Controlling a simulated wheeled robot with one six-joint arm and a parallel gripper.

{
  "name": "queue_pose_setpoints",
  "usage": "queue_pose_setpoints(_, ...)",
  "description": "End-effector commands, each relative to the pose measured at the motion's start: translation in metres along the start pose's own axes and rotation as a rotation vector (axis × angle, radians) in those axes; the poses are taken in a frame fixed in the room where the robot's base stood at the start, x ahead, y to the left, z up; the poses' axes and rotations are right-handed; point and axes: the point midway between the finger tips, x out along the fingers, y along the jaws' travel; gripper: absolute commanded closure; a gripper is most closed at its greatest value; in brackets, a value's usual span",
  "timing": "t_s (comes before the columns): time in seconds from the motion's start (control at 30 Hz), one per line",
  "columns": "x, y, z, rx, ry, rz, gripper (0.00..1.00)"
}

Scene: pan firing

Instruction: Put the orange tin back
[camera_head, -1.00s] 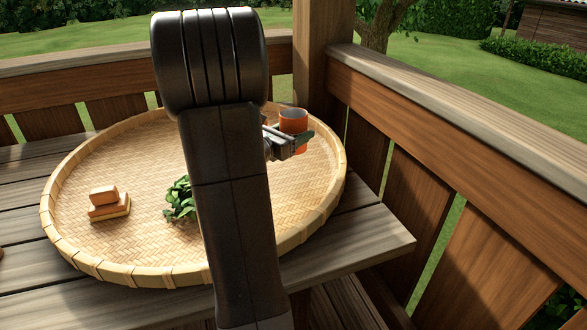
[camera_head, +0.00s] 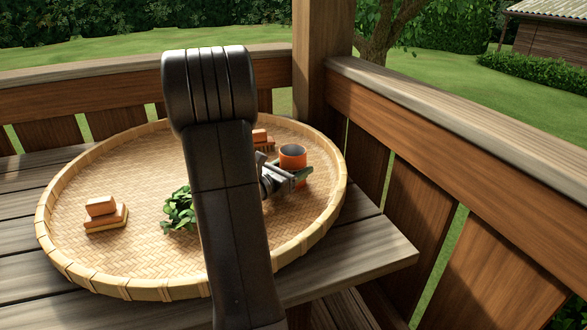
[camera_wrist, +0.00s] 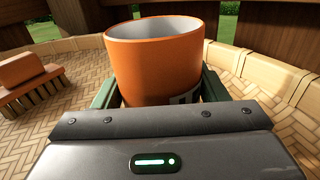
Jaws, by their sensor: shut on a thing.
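The orange tin (camera_head: 292,157) is an open-topped orange cylinder with a pale inside, upright at the right side of the woven tray (camera_head: 340,200). My gripper (camera_head: 300,175) is shut on it from the near left, low on its sides. In the wrist view the tin (camera_wrist: 160,68) fills the middle between my green fingers, and its lower front is hidden behind the gripper body. The tin looks at or just above the tray's surface; I cannot tell whether it touches.
A brush-like block (camera_head: 262,140) stands just left of the tin, beside my arm. A stacked brush and block (camera_head: 104,214) and green leaves (camera_head: 179,208) lie further left. The tray has a raised rim. A wooden railing (camera_head: 440,120) runs along the right.

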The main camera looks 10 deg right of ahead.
Motion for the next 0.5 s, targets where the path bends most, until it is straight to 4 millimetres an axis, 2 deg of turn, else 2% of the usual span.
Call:
queue_pose_setpoints(0.03, 0.0001, 0.0000, -0.0014, 0.001, 0.000, 0.000, 0.32)
queue_pose_setpoints(0.13, 0.0001, -0.0001, -0.0003, 0.000, 0.000, 0.000, 0.12)
queue_pose_setpoints(0.5, 0.0001, 0.0000, 0.0022, 0.000, 0.000, 0.000, 0.12)
